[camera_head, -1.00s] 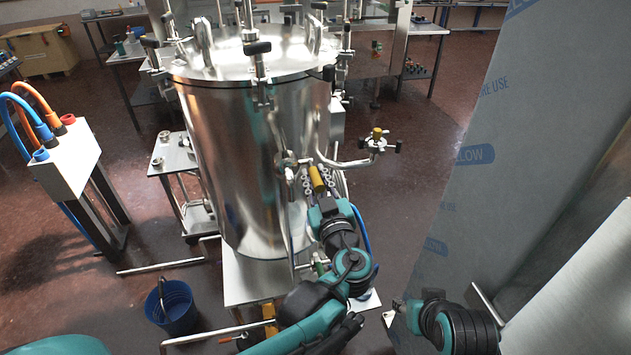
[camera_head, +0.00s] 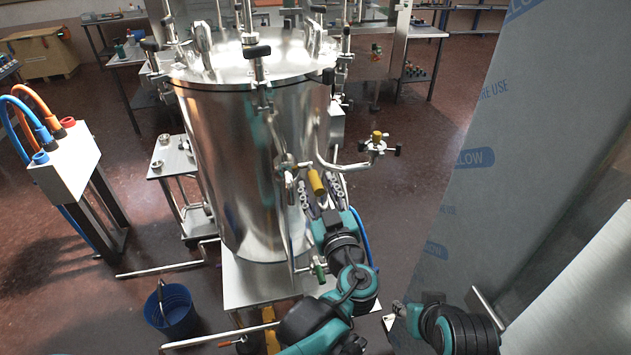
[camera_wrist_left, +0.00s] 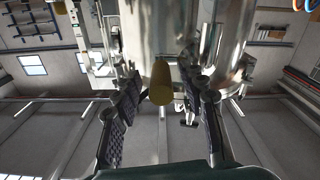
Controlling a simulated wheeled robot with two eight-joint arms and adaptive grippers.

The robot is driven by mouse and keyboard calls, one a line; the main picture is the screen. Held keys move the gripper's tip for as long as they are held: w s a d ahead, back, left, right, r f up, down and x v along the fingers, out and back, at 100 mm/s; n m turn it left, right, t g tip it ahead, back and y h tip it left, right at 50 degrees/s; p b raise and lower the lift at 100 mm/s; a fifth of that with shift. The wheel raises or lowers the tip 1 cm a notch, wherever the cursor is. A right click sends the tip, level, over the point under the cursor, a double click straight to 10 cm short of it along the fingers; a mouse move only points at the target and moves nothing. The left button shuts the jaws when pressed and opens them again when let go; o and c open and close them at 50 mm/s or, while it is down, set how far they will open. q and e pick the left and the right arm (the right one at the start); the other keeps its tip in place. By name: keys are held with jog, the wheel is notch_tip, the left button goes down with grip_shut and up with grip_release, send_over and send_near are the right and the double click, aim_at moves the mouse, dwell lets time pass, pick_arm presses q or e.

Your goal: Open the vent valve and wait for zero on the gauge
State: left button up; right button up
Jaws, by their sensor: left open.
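A yellow valve handle (camera_head: 316,182) sits on the pipework at the front of a tall steel vessel (camera_head: 225,165). My left gripper (camera_head: 321,190) is open just in front of it, with a finger to each side. In the left wrist view the yellow handle (camera_wrist_left: 160,82) shows between the two open fingers, with a visible space to each side. A second fitting with a yellow cap (camera_head: 377,136) stands on a side pipe to the right. I cannot make out a gauge face.
A large film-wrapped panel (camera_head: 470,190) stands close on the right. A blue bucket (camera_head: 172,312) is on the floor at lower left. A white box with blue and orange hoses (camera_head: 65,165) and a small steel table (camera_head: 172,160) stand left of the vessel.

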pick_arm(q)
jog(key=v, duration=0.9)
jog(key=shift+s, duration=0.25)
jog(key=a+f+m+g+b, duration=0.25)
jog(key=a+f+g, duration=0.35)
jog(key=a+f, duration=0.65)
jog(key=s+a+f+m+g+h+b, duration=0.3)
jog(key=s+a+f+g+h+b, duration=0.1)
jog(key=s+f, duration=0.5)
jog(key=shift+s+a+f+h, duration=0.3)
jog(key=shift+a+h, duration=0.2)
jog(key=shift+h, duration=0.3)
